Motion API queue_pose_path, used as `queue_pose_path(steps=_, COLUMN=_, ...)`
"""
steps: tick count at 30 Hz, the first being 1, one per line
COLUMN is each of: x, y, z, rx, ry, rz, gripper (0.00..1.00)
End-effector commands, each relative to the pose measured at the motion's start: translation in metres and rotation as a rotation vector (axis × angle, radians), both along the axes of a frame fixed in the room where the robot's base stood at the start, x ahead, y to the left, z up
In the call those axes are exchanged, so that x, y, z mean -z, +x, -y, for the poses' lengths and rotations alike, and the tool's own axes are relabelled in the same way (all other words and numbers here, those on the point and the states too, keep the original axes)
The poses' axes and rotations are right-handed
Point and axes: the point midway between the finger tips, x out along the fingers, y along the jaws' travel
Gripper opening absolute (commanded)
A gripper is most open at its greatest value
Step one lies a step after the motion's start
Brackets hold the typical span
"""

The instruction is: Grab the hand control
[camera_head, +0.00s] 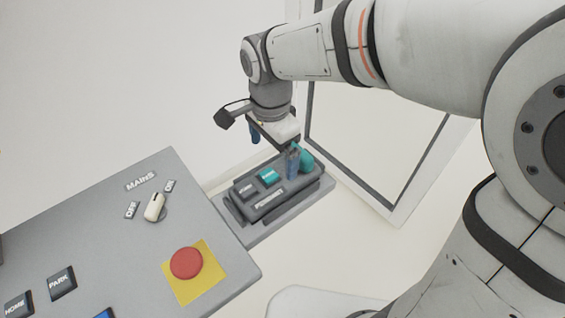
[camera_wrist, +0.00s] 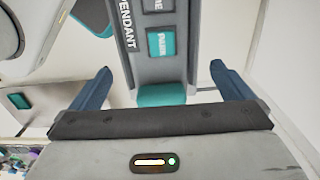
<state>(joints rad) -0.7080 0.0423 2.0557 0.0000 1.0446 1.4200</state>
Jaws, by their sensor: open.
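The hand control is a dark grey pendant (camera_head: 271,191) with a teal button, a dark button, a "PENDANT" label and a teal end. It lies in a grey holder (camera_head: 287,211) beside the control panel. In the wrist view the pendant (camera_wrist: 161,72) runs up from between the fingers, its teal end nearest my gripper. My gripper (camera_head: 273,146) is open, its blue fingers apart. In the wrist view my gripper (camera_wrist: 158,88) has one finger on each side of the pendant, with gaps showing. I cannot tell how high the fingertips are above it.
A grey control panel (camera_head: 120,230) stands at left with a red button (camera_head: 186,263) on a yellow plate, a "MAINS" switch (camera_head: 154,207) and several dark buttons. A white frame (camera_head: 310,150) stands behind and right of the holder, close to it.

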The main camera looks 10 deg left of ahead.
Motion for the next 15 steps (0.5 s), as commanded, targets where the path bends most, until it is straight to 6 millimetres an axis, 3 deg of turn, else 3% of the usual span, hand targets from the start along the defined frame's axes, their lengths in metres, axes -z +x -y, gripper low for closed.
queue_pose_path(steps=15, x=0.062, y=-0.002, z=0.005, rx=-0.003, ry=-0.001, rz=-0.001, gripper=1.00)
